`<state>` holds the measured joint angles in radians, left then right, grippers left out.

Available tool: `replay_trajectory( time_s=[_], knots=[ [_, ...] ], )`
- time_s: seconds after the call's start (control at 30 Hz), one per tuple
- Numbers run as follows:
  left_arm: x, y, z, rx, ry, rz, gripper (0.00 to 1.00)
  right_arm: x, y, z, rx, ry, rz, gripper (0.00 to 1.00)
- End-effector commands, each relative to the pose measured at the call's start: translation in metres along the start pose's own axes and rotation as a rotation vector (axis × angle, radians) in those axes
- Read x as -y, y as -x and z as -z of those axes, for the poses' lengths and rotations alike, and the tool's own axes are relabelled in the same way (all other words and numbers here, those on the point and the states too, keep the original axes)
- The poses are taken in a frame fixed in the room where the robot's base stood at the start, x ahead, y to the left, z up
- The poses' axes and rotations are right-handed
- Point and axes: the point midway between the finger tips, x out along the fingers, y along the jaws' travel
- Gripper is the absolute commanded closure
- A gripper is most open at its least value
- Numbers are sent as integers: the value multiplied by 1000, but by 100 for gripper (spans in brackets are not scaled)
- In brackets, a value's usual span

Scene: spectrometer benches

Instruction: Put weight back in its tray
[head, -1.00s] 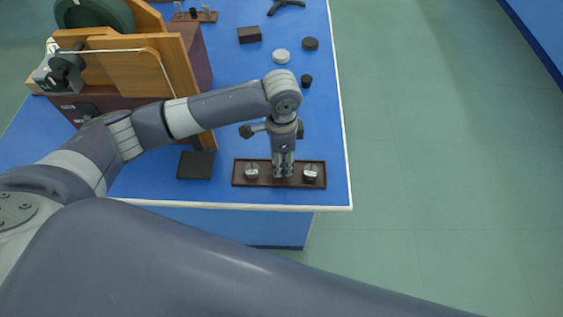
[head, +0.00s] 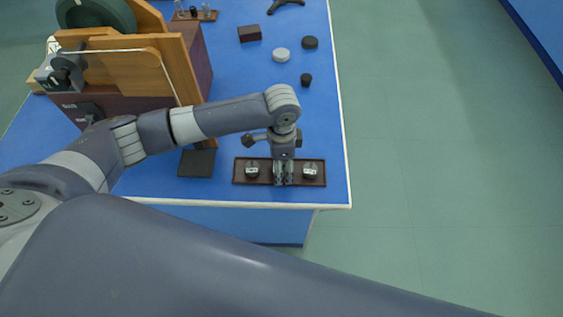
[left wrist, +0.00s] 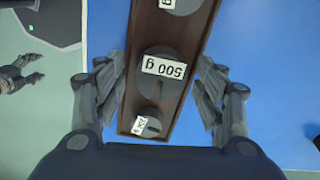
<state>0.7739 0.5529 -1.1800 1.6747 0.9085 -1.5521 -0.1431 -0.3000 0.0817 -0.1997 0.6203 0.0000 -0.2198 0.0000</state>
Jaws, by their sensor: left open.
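The tray (head: 232,176) is a narrow dark brown block near the front edge of the blue bench; its side also shows in the left wrist view (left wrist: 187,62). A grey weight (head: 252,171) stands at its left end and another (head: 310,171) at its right end. My left gripper (head: 283,178) is open over the middle of the tray. In the left wrist view its fingers (left wrist: 160,88) are spread on both sides of a dark round weight labelled 500 g (left wrist: 158,84), which sits in the tray. A smaller labelled weight (left wrist: 152,122) and part of another (left wrist: 182,5) also show.
A dark square plate (head: 196,163) lies left of the tray, before a wooden apparatus (head: 165,68). Round discs (head: 281,55) and a small black cylinder (head: 306,79) lie farther back. Part of my right gripper (left wrist: 24,74) seems to show at the left wrist view's edge.

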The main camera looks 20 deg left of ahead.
Motion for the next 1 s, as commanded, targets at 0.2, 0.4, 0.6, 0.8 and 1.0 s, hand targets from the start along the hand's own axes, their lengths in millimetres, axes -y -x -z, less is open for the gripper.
replay_trajectory(
  time_s=[0.2, 0.4, 0.6, 0.8, 1.0],
  knots=[
    [1, 10, 0, -2, -1, 2, 36, 0, -2, 0, 0, 0, 0, 37],
    [2, 48, 1, -4, -1, 4, 36, 1, -8, 0, 0, 0, 1, 37],
    [1, 90, 1, -4, 0, 3, 36, 2, -13, 0, -1, -1, 3, 37],
    [1, 116, 1, -2, 1, 1, 36, 3, -15, 0, -1, -1, 3, 37],
    [0, 123, 0, 0, 0, 0, 36, 3, -16, 0, -1, -1, 3, 37]
  ],
)
